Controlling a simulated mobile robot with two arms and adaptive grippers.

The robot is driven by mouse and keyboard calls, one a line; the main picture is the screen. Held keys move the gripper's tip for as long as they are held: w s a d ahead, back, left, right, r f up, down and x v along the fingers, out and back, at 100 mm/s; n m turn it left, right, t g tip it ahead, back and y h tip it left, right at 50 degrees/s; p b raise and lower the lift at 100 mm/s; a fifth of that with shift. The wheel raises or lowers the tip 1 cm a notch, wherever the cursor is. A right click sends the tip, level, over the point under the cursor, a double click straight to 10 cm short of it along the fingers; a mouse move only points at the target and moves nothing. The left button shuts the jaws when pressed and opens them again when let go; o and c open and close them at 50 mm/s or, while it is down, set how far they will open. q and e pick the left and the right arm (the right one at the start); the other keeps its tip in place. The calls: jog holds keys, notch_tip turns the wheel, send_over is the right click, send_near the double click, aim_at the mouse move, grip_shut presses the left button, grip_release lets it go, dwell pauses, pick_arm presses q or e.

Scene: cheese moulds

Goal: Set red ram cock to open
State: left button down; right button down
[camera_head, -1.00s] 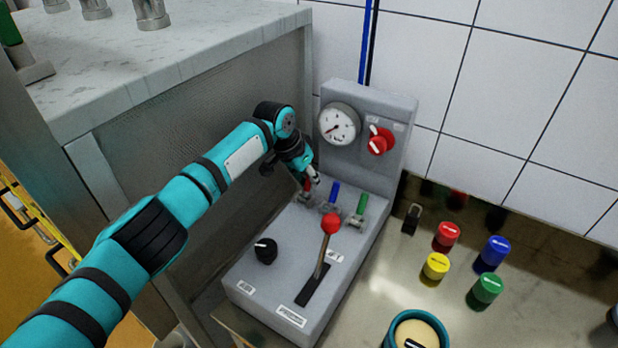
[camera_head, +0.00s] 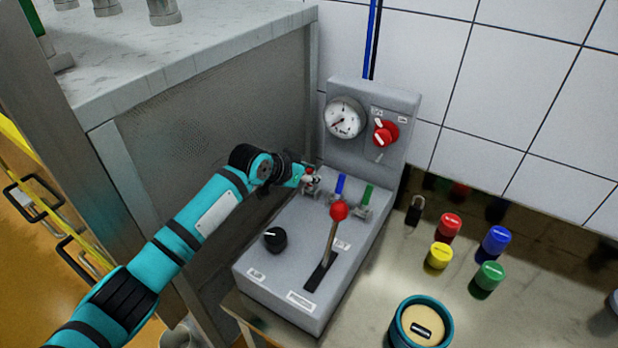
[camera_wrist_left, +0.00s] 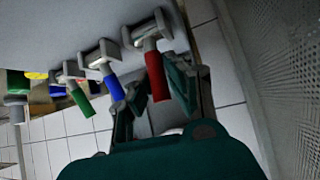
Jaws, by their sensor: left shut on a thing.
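The red ram cock (camera_wrist_left: 157,76) is a lever with a red handle on a metal valve body, at the far left of a row of three cocks on the grey control box (camera_head: 290,262). My left gripper (camera_wrist_left: 155,95) has its fingers on both sides of the red handle and is shut on it. In the head view my left gripper (camera_head: 308,180) covers most of the red cock. The blue cock (camera_head: 340,187) and the green cock (camera_head: 366,195) stand to its right with handles pointing up. My right gripper does not show.
A lever with a red ball (camera_head: 338,210) and a black knob (camera_head: 275,240) are on the box in front. A gauge (camera_head: 344,118) and red switch (camera_head: 385,133) are behind. A stone-topped cabinet (camera_head: 200,50) stands close on the left. Coloured caps (camera_head: 449,226) are at right.

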pick_arm(q)
jog(key=shift+s+a+f+t+h+b, duration=0.25)
jog(key=shift+s+f+t+h+b, duration=0.2)
jog(key=shift+t+b, duration=0.25)
jog(key=t+h+b, duration=0.1)
jog(key=s+t+h+b, duration=0.1)
jog(key=b, duration=0.1)
jog(key=shift+a+m, duration=0.3)
jog(key=shift+a, duration=0.05)
jog(key=c, duration=1.2)
grip_release()
jog(key=shift+r, duration=0.1)
jog(key=shift+c, duration=0.2)
jog(key=v, duration=1.2)
